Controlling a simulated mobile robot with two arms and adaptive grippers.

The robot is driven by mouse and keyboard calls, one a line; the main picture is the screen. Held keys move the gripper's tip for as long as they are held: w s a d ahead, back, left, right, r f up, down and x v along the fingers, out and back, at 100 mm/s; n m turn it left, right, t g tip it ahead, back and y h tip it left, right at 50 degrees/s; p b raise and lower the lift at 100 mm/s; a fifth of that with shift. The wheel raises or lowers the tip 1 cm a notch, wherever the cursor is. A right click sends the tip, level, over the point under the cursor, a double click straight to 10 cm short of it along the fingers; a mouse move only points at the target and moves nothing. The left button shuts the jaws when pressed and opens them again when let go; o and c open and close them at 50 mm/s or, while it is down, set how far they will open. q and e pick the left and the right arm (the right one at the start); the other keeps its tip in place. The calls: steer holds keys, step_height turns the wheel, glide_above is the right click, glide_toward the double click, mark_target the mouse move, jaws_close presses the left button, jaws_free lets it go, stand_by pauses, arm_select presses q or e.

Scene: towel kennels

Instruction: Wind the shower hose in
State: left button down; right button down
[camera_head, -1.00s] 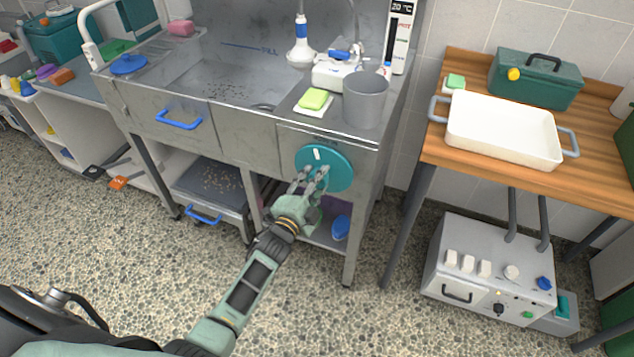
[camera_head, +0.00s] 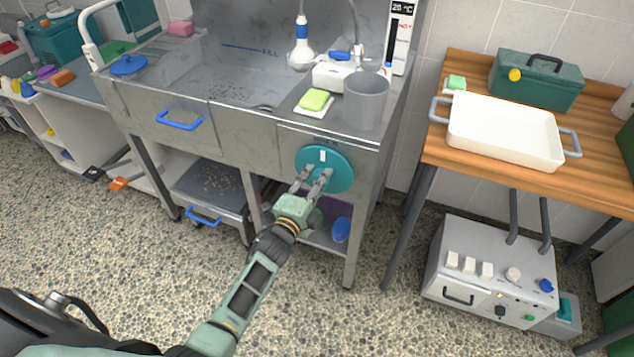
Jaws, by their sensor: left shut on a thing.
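A round teal wheel (camera_head: 335,160) with a short white mark is mounted on the front panel of the steel tub. My left gripper (camera_head: 316,180) reaches up to the wheel's lower left face and is shut on part of it. The fingers hide exactly what they grip. The shower head (camera_head: 301,48), white with a blue band, hangs above the tub's right end. A grey hose (camera_head: 358,38) shows behind the white tap unit (camera_head: 340,72). My right gripper is not in view.
A grey cup (camera_head: 366,103) and a green sponge (camera_head: 315,99) stand on the ledge above the wheel. A tub leg (camera_head: 350,245) stands right of my arm. A wooden table (camera_head: 455,160) with a white tray (camera_head: 503,150) is at right. The floor in front is clear.

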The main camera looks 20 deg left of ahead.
arm_select(q)
steer(key=c, duration=1.2)
jaws_free()
steer(key=shift+d+f, duration=0.15)
steer(key=s, duration=0.8)
steer(key=s+a, duration=0.1)
steer(key=s, duration=0.3)
steer(key=shift+r, duration=0.25)
